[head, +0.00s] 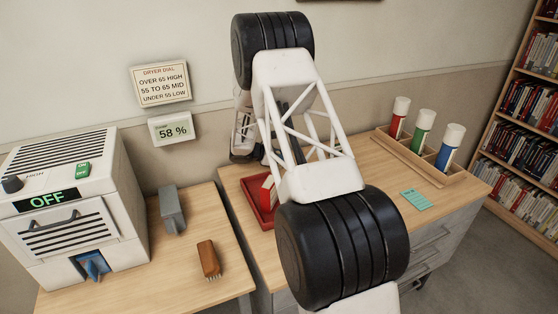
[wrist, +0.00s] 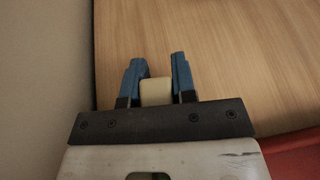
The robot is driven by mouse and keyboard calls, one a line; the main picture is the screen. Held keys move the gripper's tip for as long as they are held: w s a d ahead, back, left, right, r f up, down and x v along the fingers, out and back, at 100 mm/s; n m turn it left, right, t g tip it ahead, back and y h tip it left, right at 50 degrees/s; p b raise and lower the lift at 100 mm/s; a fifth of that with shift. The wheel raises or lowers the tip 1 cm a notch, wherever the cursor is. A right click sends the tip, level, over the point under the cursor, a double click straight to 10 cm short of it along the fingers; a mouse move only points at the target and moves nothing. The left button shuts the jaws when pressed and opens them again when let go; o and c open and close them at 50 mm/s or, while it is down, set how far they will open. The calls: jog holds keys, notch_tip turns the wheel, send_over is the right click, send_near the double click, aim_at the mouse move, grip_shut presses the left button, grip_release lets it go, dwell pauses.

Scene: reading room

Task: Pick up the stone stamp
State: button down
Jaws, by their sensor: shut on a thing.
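My gripper (wrist: 158,62) shows two blue fingers in the wrist view. It is shut on a pale cream block, which looks like the stone stamp (wrist: 156,92). The block sits between the fingers, and only part of it shows. Wooden table top lies beyond the fingertips; I cannot tell how far the block is from it. In the head view my arm hides the gripper's fingers and the stamp.
A red tray (head: 258,216) holding a red and white thing lies beside my arm; its red also shows in the wrist view (wrist: 292,155). A wooden rack (head: 460,178) with red, green and blue bottles stands right. A brush (head: 208,260) and dryer (head: 70,200) are left.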

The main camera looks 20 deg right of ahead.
jog(key=shift+r, duration=0.1)
notch_tip(320, 180, up, 10)
dwell(0.6)
dwell(0.9)
